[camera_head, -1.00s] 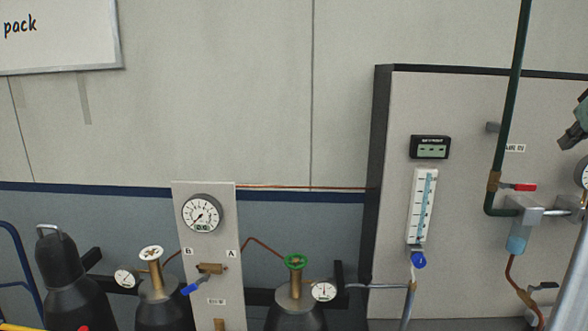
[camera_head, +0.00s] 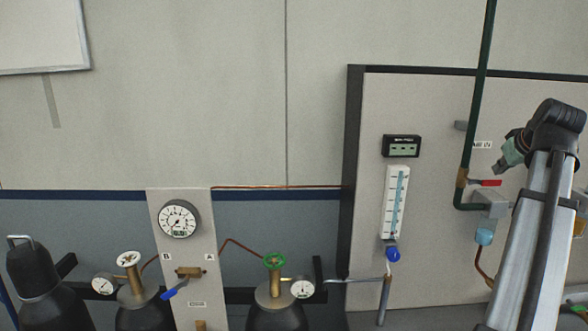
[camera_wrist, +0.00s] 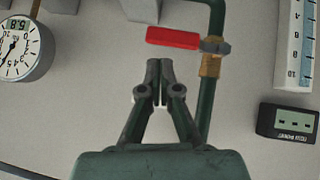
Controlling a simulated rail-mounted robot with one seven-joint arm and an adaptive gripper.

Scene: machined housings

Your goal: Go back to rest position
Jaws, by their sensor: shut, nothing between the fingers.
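My gripper (camera_wrist: 158,82) is shut and empty in the wrist view, its two fingertips together. It points at the pale panel, just below the red valve handle (camera_wrist: 172,37) in that picture and left of the dark green pipe (camera_wrist: 206,105). In the camera_head view my gripper (camera_head: 499,168) is small at the right, at the end of my raised arm, close to the pipe (camera_head: 478,95) and above the red handle (camera_head: 486,183). Whether it touches the panel cannot be told.
The panel (camera_head: 365,240) carries a digital display (camera_head: 402,146) and a flowmeter (camera_head: 395,203) with a blue knob (camera_head: 393,254). Gas cylinders with a green handwheel (camera_head: 274,261) and a white handwheel (camera_head: 128,259) flank a gauge board (camera_head: 190,270).

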